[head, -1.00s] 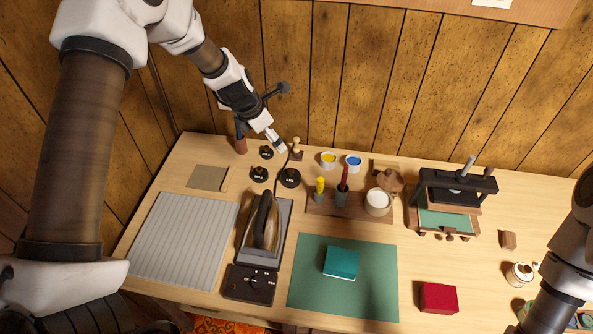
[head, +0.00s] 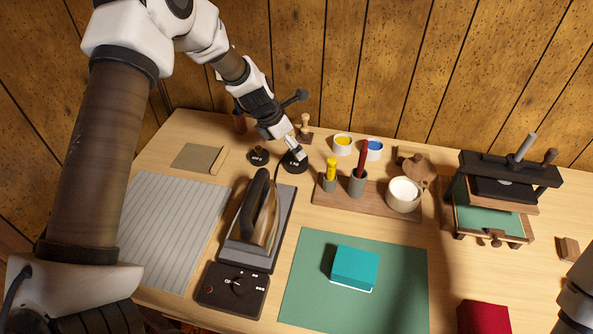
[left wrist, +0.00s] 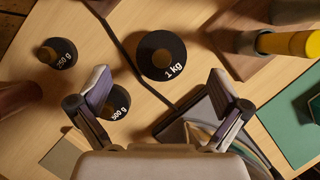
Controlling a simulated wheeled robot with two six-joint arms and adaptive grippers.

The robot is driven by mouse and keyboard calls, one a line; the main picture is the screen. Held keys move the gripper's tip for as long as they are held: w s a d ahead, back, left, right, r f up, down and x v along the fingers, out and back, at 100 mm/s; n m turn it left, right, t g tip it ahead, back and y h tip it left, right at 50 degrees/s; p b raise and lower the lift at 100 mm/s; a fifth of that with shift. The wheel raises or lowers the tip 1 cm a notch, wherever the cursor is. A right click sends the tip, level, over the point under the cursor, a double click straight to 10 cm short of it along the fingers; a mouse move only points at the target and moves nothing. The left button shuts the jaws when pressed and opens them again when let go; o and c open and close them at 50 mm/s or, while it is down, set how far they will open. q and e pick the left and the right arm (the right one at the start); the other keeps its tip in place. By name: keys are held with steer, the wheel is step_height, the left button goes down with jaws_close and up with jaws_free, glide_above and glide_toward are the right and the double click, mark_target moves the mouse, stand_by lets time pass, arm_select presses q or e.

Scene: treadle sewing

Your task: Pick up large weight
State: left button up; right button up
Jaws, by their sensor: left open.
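The large weight is a black disc marked 1 kg (head: 293,166) standing on the table near the back. My left gripper (head: 297,152) is over the weight in the head view. I cannot tell the exact height gap. My right gripper is out of view; only part of that arm shows at the right edge.
A 500 g weight (head: 258,157) sits left of the large one, near the left finger; a 250 g weight (left wrist: 47,52) lies farther left. The iron (head: 262,215) stands in front. A wooden stamp (head: 305,128) is behind, a wooden tray (head: 385,205) to the right.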

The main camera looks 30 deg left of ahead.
arm_select(q)
steer(key=b+x, duration=0.2)
steer(key=x, duration=0.5)
steer(key=shift+d+f, duration=0.1)
steer(key=shift+d, duration=0.05)
steer(key=c, duration=1.9)
step_height(320, 180, up, 10)
steer(key=p, duration=0.3)
steer(key=shift+s, duration=0.1)
